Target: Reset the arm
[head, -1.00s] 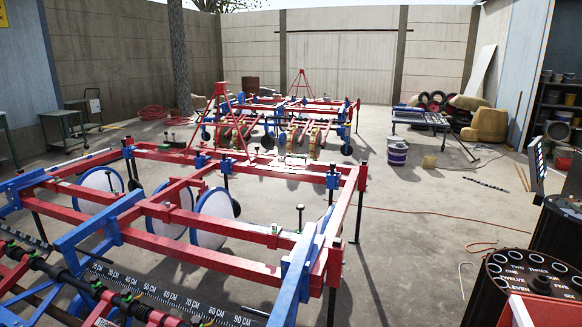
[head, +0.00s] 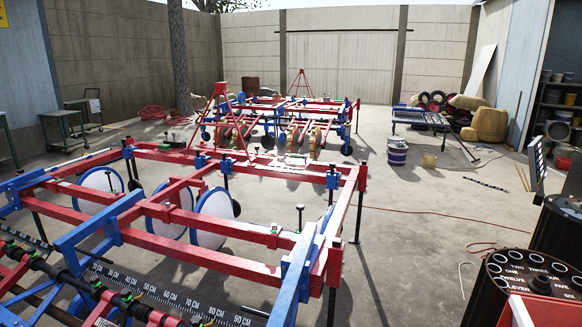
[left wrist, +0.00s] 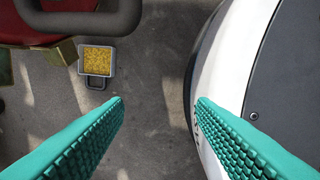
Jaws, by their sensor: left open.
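My left gripper (left wrist: 160,101) shows in the left wrist view with its two teal ridged fingers wide apart. It is open, with nothing between the fingertips except a view of the concrete floor below. Neither of my arms shows in the head view. My right gripper is not in any view.
A red and blue planter frame (head: 215,255) with white discs (head: 215,218) fills the near left of the head view. A black drum (head: 518,283) stands at the lower right. The floor between is open, crossed by an orange cord. A square yellow-filled container (left wrist: 98,60) shows below the left gripper.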

